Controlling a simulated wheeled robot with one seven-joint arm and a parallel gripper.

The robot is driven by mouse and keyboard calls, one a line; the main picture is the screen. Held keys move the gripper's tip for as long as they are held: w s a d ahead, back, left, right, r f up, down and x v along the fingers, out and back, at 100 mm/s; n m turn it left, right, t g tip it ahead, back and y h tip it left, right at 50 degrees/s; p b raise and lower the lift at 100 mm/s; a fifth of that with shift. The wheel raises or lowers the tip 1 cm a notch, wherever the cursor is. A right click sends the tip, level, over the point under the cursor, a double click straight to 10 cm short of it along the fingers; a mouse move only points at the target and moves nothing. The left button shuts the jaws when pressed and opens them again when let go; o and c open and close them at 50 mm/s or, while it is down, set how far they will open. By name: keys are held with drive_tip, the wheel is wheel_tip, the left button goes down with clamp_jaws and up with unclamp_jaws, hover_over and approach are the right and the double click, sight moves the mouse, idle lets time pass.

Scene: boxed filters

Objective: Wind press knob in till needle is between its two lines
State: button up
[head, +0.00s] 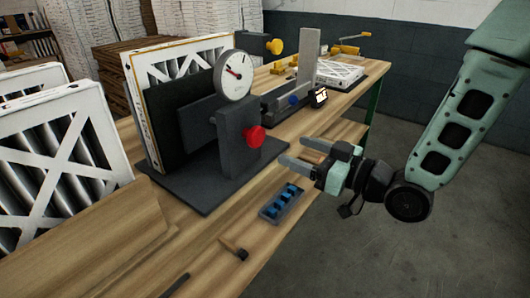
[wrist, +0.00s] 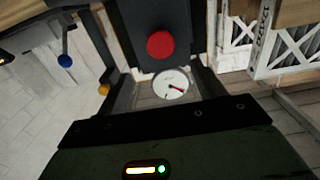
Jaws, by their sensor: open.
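The press knob (head: 254,137) is red and round, on the front of a dark grey press block (head: 238,118). It also shows in the wrist view (wrist: 160,45), ahead of my fingers. Above the block is a white dial gauge (head: 233,84), seen upside down in the wrist view (wrist: 165,93). Its needle shows red, but its two lines are too small to tell apart. My gripper (head: 281,150) is open and empty, to the right of the knob and apart from it.
A white-framed pleated filter (head: 130,84) stands behind the press plate. A blue-celled tray (head: 282,202) and small tools lie at the bench's front edge. More filters (head: 62,165) stand at left. A yellow-knobbed fixture (head: 277,46) is farther back. The floor at right is free.

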sight(259, 136)
drive_tip(key=p+x, duration=0.1)
drive_tip(key=x, duration=0.7)
drive_tip(key=shift+r, duration=0.1)
drive_tip(key=shift+w+a, duration=0.4)
drive_tip(key=shift+a, duration=0.2)
drive_tip(key=shift+c, duration=0.3)
drive_tip(key=c, duration=0.9)
